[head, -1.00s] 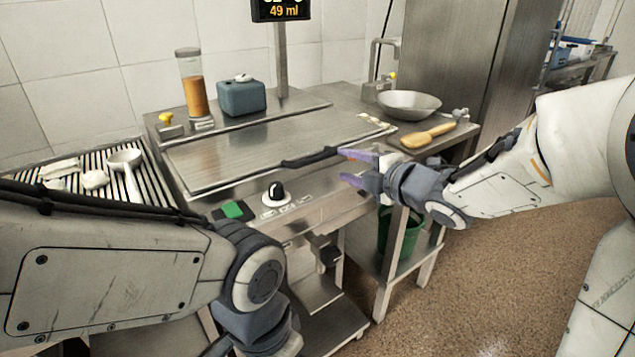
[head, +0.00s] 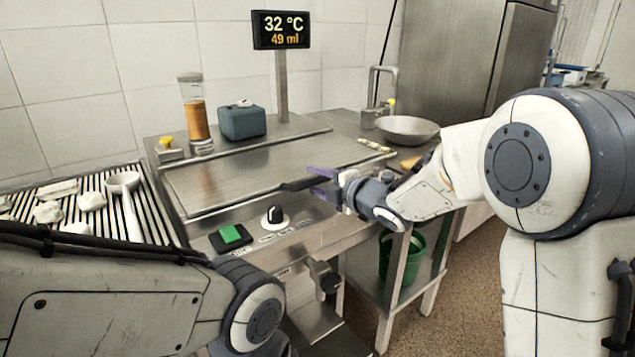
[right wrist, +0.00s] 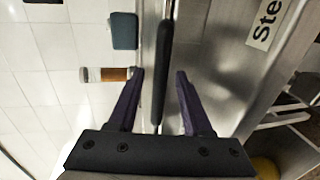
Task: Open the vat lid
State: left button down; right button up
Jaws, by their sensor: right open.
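The vat lid (head: 235,165) is a flat steel panel lying closed on the steel counter. Its black bar handle (head: 296,185) runs along the front edge. My right gripper (head: 322,184) is at the right end of the handle, which it partly hides. In the right wrist view, the handle (right wrist: 164,60) lies between the two open purple fingers of the right gripper (right wrist: 159,72), with a gap on both sides. The left gripper is outside the head view; only my left arm shows at lower left.
Behind the lid stand an orange-filled cylinder (head: 195,115), a blue-grey box (head: 242,122) and a display (head: 281,30). A metal bowl (head: 407,129) is at right; a slatted rack (head: 150,215) at left.

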grip_shut()
dwell(1.4)
